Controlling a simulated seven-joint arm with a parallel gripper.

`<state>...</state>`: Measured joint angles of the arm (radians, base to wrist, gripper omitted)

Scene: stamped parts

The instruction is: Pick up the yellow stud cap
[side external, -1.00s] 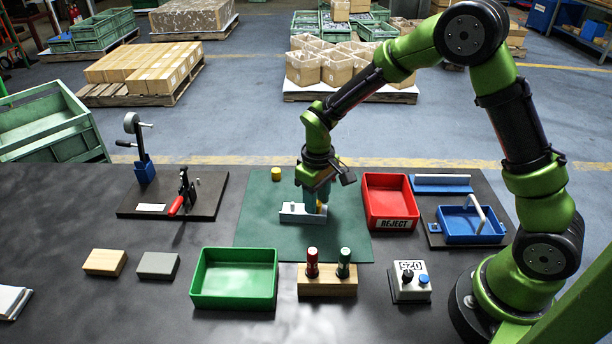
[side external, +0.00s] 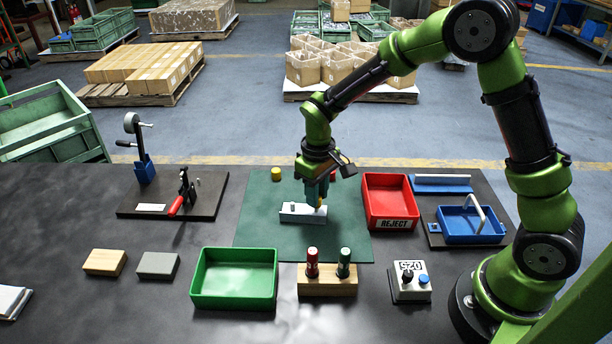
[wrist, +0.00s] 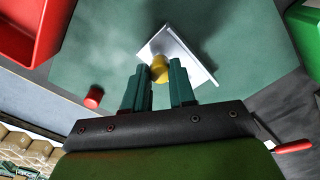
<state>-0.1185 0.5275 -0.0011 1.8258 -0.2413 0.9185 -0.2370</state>
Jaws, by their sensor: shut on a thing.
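My gripper (side external: 318,200) is pointed down over the green mat, its fingers closed on a yellow stud cap. This cap (wrist: 159,68) shows between the fingertips in the wrist view; only a sliver shows in the side view. Right by it is a pale metal stamped part (side external: 302,213), which also shows in the wrist view (wrist: 180,50). I cannot tell whether the held cap still touches the part. A second yellow cap (side external: 276,174) stands on the mat further back, clear of my gripper. A red cap (wrist: 93,97) stands on the mat, partly hidden behind my gripper in the side view.
A red reject bin (side external: 390,222) stands right of the mat (side external: 257,235). A toggle clamp (side external: 184,192) is at left.

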